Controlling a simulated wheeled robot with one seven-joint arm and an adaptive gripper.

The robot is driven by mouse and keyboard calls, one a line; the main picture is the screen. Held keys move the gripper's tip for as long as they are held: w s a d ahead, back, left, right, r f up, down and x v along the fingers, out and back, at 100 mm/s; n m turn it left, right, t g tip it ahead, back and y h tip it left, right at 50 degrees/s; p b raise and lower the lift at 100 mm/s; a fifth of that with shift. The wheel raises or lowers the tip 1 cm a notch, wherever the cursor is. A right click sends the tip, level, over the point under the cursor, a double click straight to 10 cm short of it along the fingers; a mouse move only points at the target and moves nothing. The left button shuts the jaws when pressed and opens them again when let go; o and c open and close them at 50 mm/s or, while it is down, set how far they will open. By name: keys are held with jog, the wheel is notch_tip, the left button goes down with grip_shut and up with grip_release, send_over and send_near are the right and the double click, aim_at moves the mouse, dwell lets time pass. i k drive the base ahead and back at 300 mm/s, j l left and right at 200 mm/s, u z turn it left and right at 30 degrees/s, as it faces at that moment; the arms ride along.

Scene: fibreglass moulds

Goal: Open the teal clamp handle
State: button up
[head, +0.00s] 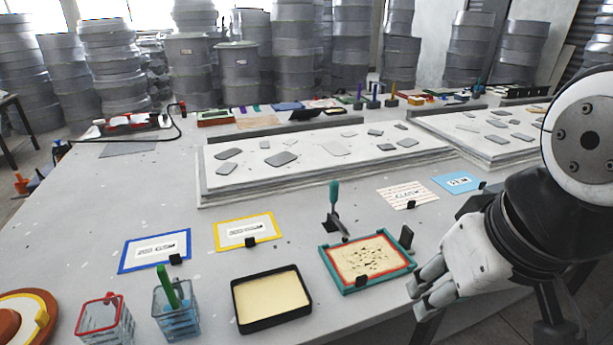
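The teal clamp handle (334,194) stands roughly upright in the head view, behind a teal-framed tray (340,281). Its dark metal base (333,225) sits on the grey table near the tray's back edge. My gripper (420,291) is at the lower right, beside the tray's right side and well apart from the handle. Its fingers point left and down. I see nothing held in it, but the gap between its fingertips is not clear.
A black tray (237,304) stands left of the teal-framed tray. Wire baskets (86,331) are at the front left. A small black block (406,237) stands at the tray's right back corner. Light mould slabs (240,193) lie behind the handle. Bare table (292,240) lies left of it.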

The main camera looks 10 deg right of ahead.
aim_at(335, 189)
jog(key=i+l+u, duration=0.2)
jog(key=i+l, duration=0.25)
jog(key=i+l+u, duration=0.2)
jog(key=i+l, duration=0.2)
jog(key=l, duration=0.1)
